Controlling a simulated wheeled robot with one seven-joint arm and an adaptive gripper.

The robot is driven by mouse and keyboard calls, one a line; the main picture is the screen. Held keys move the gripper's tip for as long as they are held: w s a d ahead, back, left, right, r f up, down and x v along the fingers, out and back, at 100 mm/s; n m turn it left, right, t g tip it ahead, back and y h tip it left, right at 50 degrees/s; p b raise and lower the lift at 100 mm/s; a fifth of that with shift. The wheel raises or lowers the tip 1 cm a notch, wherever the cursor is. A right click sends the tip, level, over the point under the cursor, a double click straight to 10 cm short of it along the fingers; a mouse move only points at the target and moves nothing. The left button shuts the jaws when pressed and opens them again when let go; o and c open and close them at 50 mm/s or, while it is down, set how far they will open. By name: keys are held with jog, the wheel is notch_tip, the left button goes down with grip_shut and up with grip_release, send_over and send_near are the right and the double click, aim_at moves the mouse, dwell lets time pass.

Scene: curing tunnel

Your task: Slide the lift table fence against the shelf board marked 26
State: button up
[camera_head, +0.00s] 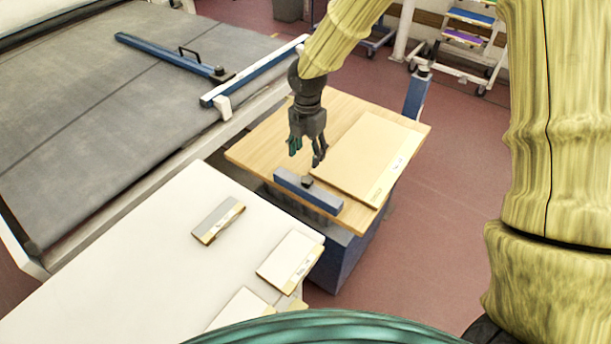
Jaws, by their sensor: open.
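The lift table (258,150) has a light wooden top on a blue base. A blue fence bar (320,197) with a dark knob lies along its near edge. A large tan board (365,150) lies flat on the right of the top, with a pale label strip whose number I cannot read. The fence lies close to the board's near-left corner; I cannot tell whether they touch. My gripper (306,156) points down over the wooden top, just beyond the fence and left of the board. Its fingers are apart and empty.
A grey conveyor belt (90,110) with a blue handled bar (165,55) and a blue side rail (255,75) runs at left. A white table (130,260) in front holds a grey board (218,220) and cream boards (288,258). Red floor (450,190) is clear at right.

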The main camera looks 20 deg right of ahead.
aim_at(307, 179)
jog(key=shift+f+p, duration=1.25)
jog(key=shift+f, duration=3.8)
grip_shut()
jog(key=shift+w+d+p, duration=0.3)
jog(key=shift+w+d, duration=0.5)
jog(key=shift+d, duration=0.25)
jog(key=shift+w+d+p, duration=0.3)
jog(key=shift+w+d, duration=0.5)
jog(key=shift+d, duration=0.2)
